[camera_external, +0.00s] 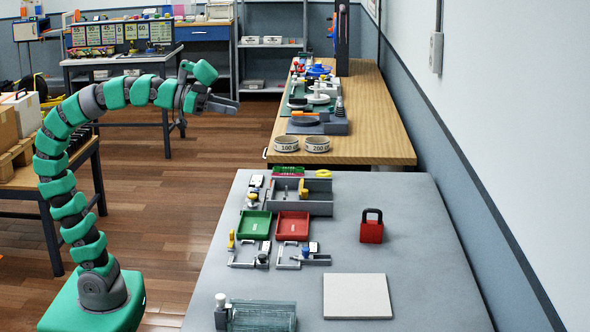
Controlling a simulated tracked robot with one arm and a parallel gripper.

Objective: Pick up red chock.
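The red chock (371,231) appears to be the small red block with a dark loop handle, standing on the right part of the grey table (420,275). Nothing touches it. My gripper (232,105) is high in the air over the floor, beyond the grey table's far left corner and well to the left of the chock. It points right. Its fingers are small and seen side-on, so I cannot tell whether they are open or shut. I see nothing held in it.
A green tray (255,224) and a red tray (292,226) lie left of the chock, with small clamps nearby. A grey divided box (318,205) is behind them. A pale square plate (357,296) and a glassy ribbed block (262,316) lie in front. The wall (510,130) is at right.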

